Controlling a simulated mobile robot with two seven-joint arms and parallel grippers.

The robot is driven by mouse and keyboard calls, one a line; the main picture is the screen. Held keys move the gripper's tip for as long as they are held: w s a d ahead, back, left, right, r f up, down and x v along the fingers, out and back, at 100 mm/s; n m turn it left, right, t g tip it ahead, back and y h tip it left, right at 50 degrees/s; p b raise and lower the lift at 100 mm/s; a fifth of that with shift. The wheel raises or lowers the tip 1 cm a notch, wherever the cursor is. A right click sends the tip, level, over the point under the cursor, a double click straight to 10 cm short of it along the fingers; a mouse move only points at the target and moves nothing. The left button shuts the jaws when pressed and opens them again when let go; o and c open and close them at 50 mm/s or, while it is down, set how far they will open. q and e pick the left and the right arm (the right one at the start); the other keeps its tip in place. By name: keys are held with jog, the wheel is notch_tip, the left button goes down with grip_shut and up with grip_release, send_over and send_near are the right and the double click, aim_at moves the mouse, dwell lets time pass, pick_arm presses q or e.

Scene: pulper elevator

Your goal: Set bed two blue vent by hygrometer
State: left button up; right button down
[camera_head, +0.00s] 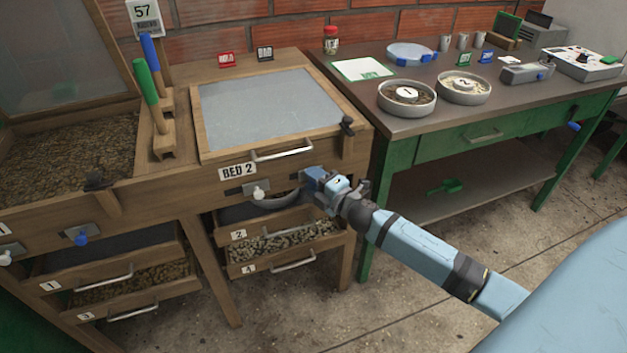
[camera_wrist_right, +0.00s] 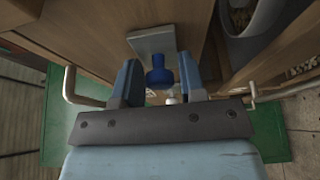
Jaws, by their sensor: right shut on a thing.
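The bed two box, labelled BED 2 (camera_head: 237,171), has a metal vent plate with a white knob (camera_head: 258,193) on its front. My right gripper (camera_head: 318,181) is at that front, right of the white knob, and hides the blue vent knob in the head view. In the right wrist view, the blue vent knob (camera_wrist_right: 161,71) stands on a metal plate (camera_wrist_right: 152,42) between the fingers of my right gripper (camera_wrist_right: 158,80), which is shut on it. The hygrometer (camera_head: 143,14) at the back left reads 57; its smaller text is unclear. My left gripper is not in view.
Bed one (camera_head: 60,160), at left, has its own blue knob (camera_head: 81,239). A round grey dish (camera_head: 277,200) sits just below the bed two vent, above the drawers (camera_head: 285,243). A green bench (camera_head: 455,135) with dishes stands at right. Floor is clear below my right arm.

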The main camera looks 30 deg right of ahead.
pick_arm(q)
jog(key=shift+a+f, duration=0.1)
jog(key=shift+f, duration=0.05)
pick_arm(e)
jog(key=shift+s+d, duration=0.15)
jog(key=shift+d, duration=0.5)
jog(key=shift+s+d, duration=0.15)
jog(key=shift+d, duration=0.45)
jog(key=c, duration=0.9)
grip_release()
jog(key=shift+d, duration=0.1)
jog(key=shift+s, duration=0.1)
pick_arm(q)
jog(key=shift+p, duration=0.5)
pick_arm(e)
jog(key=s+d, duration=0.2)
jog(key=s, duration=1.1)
jog(key=shift+s, duration=0.3)
